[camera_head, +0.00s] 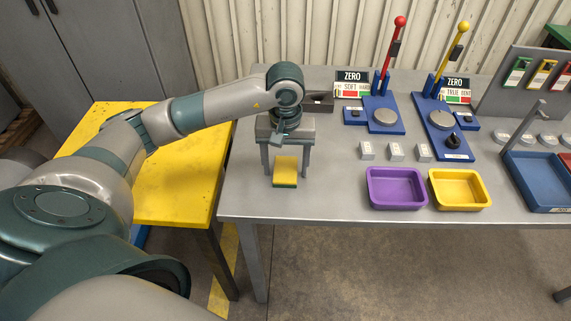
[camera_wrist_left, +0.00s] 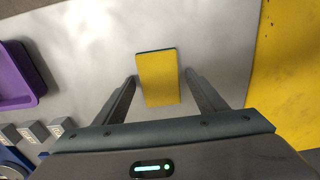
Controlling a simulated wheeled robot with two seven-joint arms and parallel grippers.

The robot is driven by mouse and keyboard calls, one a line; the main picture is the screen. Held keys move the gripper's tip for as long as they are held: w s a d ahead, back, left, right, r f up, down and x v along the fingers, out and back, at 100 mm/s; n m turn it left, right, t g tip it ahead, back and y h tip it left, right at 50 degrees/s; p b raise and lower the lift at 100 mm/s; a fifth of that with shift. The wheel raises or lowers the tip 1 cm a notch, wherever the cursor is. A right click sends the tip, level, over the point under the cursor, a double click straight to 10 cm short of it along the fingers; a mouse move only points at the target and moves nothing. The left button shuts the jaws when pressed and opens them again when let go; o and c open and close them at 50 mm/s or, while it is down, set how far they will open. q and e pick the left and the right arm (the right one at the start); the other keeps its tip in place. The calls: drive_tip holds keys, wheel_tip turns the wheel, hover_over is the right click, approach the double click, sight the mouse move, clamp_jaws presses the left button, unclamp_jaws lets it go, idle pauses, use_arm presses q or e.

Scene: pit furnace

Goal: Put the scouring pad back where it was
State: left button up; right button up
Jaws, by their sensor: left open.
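The scouring pad (camera_head: 285,171) is a yellow block with a dark green underside. It lies on the grey workbench (camera_head: 335,207) near its front left edge. My left gripper (camera_head: 286,168) is open above the pad, with one finger to each side of it in the head view. In the left wrist view the pad (camera_wrist_left: 158,77) shows between and beyond the two open fingers (camera_wrist_left: 160,90). I cannot tell whether a finger touches it. My right gripper is in neither view.
A purple tray (camera_head: 396,203) and a yellow tray (camera_head: 460,203) stand right of the pad. Several small grey blocks (camera_head: 396,151) and two blue testers (camera_head: 384,119) stand behind. A blue tray (camera_head: 540,182) is far right. A yellow table (camera_head: 170,190) is at the left.

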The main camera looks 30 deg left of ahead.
sight(286, 169)
use_arm(q)
drive_tip(key=shift+r, duration=0.1)
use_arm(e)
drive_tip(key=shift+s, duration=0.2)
use_arm(q)
drive_tip(key=shift+r, duration=0.45)
wheel_tip(286, 169, up, 4)
drive_tip(key=shift+f+b, duration=0.2)
drive_tip(key=shift+b, duration=0.3)
wheel_tip(286, 169, up, 8)
drive_tip(key=shift+f+b, duration=0.2)
drive_tip(key=shift+b, duration=0.2)
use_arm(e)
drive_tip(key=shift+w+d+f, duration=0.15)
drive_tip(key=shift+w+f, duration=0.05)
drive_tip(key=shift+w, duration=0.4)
use_arm(q)
drive_tip(key=shift+s, duration=0.1)
